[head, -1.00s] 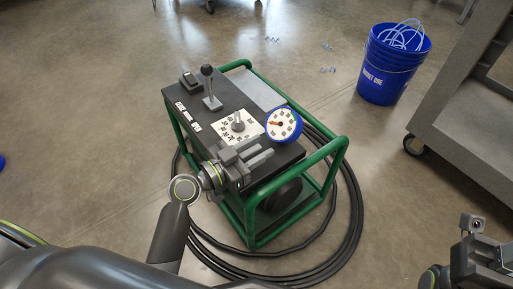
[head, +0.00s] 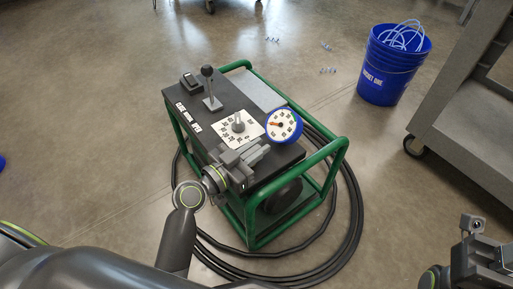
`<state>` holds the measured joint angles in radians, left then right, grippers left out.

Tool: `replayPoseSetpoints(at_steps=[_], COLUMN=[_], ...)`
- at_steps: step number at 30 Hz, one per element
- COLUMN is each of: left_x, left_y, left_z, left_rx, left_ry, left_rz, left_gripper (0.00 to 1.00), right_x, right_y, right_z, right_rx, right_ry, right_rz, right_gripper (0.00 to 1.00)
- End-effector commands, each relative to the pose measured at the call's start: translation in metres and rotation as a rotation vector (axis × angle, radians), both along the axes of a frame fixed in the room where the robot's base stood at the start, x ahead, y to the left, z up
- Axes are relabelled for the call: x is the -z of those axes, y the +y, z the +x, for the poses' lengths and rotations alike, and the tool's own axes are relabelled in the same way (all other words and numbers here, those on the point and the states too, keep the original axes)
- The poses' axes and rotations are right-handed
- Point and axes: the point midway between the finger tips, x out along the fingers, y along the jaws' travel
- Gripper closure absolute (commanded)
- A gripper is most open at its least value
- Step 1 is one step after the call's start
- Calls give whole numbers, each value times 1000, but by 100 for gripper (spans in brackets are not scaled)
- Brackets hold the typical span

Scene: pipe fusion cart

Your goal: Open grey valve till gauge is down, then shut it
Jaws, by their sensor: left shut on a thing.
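The cart (head: 182,100) has a black top in a green tube frame. The blue-rimmed gauge (head: 284,125) has a white face, and its orange needle points left. A grey knob (head: 239,123) stands on a white numbered plate beside it. My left gripper (head: 258,154) is low over the near edge of the cart top, just below the plate and gauge. Its fingers are closed together on a small part they hide, apparently the grey valve; its handle angle cannot be seen. My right gripper (head: 480,238) is at the lower right, away from the cart; its jaw state is unclear.
A black lever (head: 208,82) and a small black switch (head: 190,81) stand on the cart top. A black hose (head: 353,205) is coiled on the floor around the cart. A blue bucket (head: 388,72) with tubing and a grey wheeled cart (head: 465,105) are at the right.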

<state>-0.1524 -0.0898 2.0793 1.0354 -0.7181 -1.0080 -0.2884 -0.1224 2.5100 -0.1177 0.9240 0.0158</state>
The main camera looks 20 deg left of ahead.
Motion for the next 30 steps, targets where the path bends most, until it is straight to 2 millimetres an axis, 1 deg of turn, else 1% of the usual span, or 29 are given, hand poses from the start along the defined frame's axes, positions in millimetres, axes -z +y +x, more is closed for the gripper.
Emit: replayPoseSetpoints(at_steps=[6,7,11,25,28,30], left_x=[1,1,0,0,1,1], left_y=[0,0,0,1,5,11], left_z=[0,0,0,-1,-8,-17], left_rx=[1,1,1,1,0,-1], left_ry=[2,2,2,1,2,3], left_rz=[1,1,1,1,1,3], left_gripper=[100,80,63,62,62,62], right_x=[1,1,1,-2,-3,-4], right_y=[0,0,0,0,1,0], right_z=[0,0,0,0,0,0], right_rx=[1,1,1,-3,-4,-5], right_ry=[5,5,5,-9,-11,-10], right_rz=[0,0,0,-2,-3,-3], right_gripper=[64,64,64,64,64,64])
